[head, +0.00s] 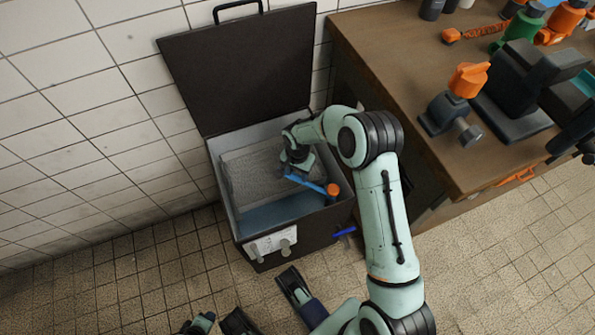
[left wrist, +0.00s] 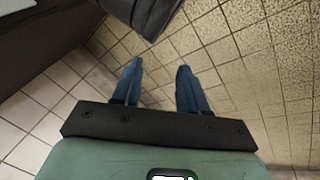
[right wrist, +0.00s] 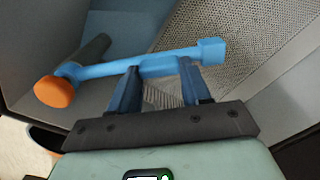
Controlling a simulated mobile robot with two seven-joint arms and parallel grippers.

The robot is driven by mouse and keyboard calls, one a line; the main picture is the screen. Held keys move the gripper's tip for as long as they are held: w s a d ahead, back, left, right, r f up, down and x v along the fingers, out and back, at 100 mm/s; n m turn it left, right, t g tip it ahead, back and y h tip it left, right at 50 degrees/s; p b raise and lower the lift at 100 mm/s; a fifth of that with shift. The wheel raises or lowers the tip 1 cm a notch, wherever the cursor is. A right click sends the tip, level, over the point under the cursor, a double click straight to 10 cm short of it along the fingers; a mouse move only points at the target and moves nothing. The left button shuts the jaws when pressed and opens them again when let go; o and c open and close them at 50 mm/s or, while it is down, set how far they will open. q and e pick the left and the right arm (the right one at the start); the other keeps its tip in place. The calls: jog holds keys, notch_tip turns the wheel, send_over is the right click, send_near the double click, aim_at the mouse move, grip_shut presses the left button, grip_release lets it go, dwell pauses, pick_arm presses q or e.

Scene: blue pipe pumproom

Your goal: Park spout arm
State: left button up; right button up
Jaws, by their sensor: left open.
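A blue spout arm (head: 306,184) with an orange round end (head: 333,190) lies across the inside of an open dark box (head: 236,222). In the right wrist view the spout arm (right wrist: 105,70) runs crosswise at the fingertips, its orange end (right wrist: 54,91) to the left. My right gripper (right wrist: 159,67) reaches into the box; its two fingers stand apart, with the bar just beyond or against their tips. Contact is unclear. In the head view the right fingertips are largely hidden by the wrist. My left gripper (left wrist: 160,63) is open and empty above the tiled floor.
The box lid (head: 240,65) stands open against the tiled wall. A brown workbench (head: 400,60) on the right carries a dark vise-like device (head: 520,90) and an orange-topped valve (head: 467,80). Tiled floor (head: 500,260) is clear at the lower right.

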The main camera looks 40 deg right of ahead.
grip_shut()
pick_arm(q)
jog(key=s+d+r+g+h+p, duration=0.1)
jog(key=s+d+r+p, duration=0.1)
jog(key=s, duration=0.3)
jog(key=shift+d+r+g+p, duration=0.3)
jog(key=shift+r+p, duration=0.35)
jog(key=shift+r, duration=0.2)
pick_arm(e)
jog(key=s+a+n, duration=0.7)
jog(key=n, duration=0.2)
jog(key=shift+s+n, duration=0.3)
jog(key=shift+n, duration=0.1)
pick_arm(q)
jog(key=shift+s, duration=0.1)
pick_arm(e)
jog(key=shift+a, duration=0.1)
jog(key=o, duration=1.3)
grip_release()
jog(key=shift+s, duration=0.1)
jog(key=shift+r, duration=0.1)
